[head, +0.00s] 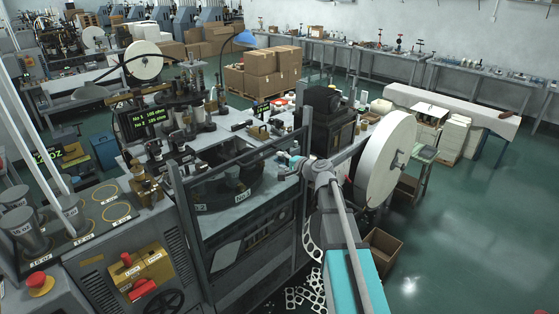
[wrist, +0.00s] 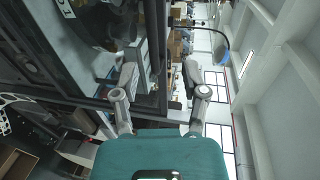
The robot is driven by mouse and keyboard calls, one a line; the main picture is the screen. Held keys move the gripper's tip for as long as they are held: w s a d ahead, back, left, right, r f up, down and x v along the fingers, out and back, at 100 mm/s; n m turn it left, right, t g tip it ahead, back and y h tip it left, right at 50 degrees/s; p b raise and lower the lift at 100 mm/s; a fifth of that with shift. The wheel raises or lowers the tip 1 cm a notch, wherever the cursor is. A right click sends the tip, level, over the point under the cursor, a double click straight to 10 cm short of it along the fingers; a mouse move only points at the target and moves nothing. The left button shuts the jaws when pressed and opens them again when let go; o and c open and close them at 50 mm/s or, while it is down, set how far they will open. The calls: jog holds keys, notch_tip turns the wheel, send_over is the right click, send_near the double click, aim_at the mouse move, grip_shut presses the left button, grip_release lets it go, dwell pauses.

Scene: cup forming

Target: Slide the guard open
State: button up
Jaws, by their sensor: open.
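The guard (head: 240,160) is a dark-framed, see-through panel on the front of the machine in the head view, with machine parts visible behind it. In the wrist view, a dark upright frame bar of the guard (wrist: 162,55) and a grey handle-like bar (wrist: 142,66) run between my fingers. My gripper (head: 290,163) is at the right end of the guard in the head view. In the wrist view my gripper (wrist: 160,76) is open, with one finger on each side of the bars. I cannot tell whether either finger touches.
A large white reel (head: 386,160) stands close to the right of my arm. A control panel with a red button (head: 40,281) and a yellow switch box (head: 142,270) is at the left. An open cardboard box (head: 383,250) is on the floor. The green floor at right is clear.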

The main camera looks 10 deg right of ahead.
aim_at(263, 157)
jog(key=shift+p+v, duration=0.5)
jog(key=shift+v, duration=2.1)
jog(key=shift+w+a+f+b, duration=0.25)
jog(key=shift+w+f+b, duration=0.2)
jog(key=shift+w, duration=0.05)
jog(key=shift+w+a+f+b, duration=0.25)
jog(key=shift+w+f+b, duration=0.15)
jog(key=shift+w+f, duration=0.05)
jog(key=shift+w, duration=0.15)
jog(key=b+x, duration=0.2)
jog(key=x, duration=1.1)
jog(key=shift+w+a+b, duration=0.2)
jog(key=shift+w+b, duration=0.05)
jog(key=shift+b, duration=0.15)
grip_shut()
